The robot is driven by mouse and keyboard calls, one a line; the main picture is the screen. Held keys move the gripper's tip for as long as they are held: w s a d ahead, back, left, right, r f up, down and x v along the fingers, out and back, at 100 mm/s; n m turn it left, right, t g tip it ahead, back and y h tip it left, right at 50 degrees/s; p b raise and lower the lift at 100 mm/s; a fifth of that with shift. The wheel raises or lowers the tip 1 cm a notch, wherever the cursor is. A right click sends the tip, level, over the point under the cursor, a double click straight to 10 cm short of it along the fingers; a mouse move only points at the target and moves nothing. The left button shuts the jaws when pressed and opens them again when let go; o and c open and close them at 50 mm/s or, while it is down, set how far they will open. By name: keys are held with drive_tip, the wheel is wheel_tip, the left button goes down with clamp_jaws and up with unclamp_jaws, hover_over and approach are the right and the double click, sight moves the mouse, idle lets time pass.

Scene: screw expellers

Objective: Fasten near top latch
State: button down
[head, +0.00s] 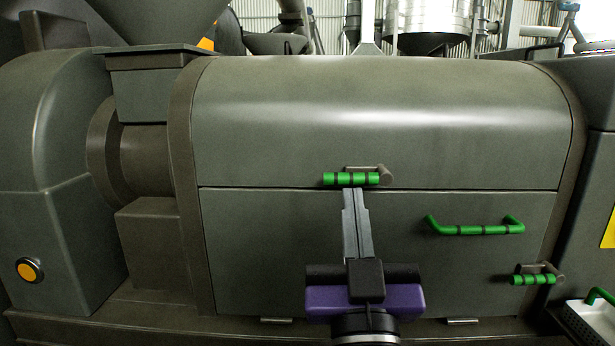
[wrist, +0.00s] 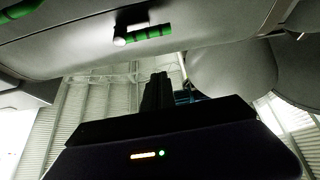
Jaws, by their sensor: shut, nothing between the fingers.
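The top latch (head: 350,179) has a green ribbed grip lying level, with a grey pivot at its right end. It sits at the seam between the curved upper cover (head: 400,110) and the lower door (head: 260,240). My gripper (head: 354,192) is shut and empty, with its fingertips just below the green grip in the head view. In the wrist view, the latch grip (wrist: 150,33) shows beyond my fingertips (wrist: 158,75), with a gap between them in the picture. Whether they touch is hard to tell.
A green bar handle (head: 475,228) is on the door at right. A second green latch (head: 535,279) is at the door's lower right. A white perforated tray (head: 588,322) with a green handle sits at the far right. An orange button (head: 28,270) is at far left.

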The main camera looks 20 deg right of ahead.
sight(349, 179)
drive_tip(key=shift+f, duration=0.1)
idle(0.3)
drive_tip(key=p+x, duration=0.4)
drive_tip(key=x, duration=0.5)
drive_tip(key=shift+w+d+f, duration=0.15)
drive_tip(key=shift+w+f, duration=0.1)
drive_tip(key=shift+f, duration=0.35)
drive_tip(key=shift+w+d+f, duration=0.15)
drive_tip(key=shift+w+f, duration=0.1)
drive_tip(key=shift+f, duration=0.35)
drive_tip(key=shift+w+d+f, duration=0.15)
drive_tip(key=shift+w+f, duration=0.05)
drive_tip(key=shift+f, duration=0.4)
drive_tip(key=shift+w, duration=0.1)
drive_tip(key=shift+f+n, duration=0.1)
drive_tip(key=shift+n, duration=0.3)
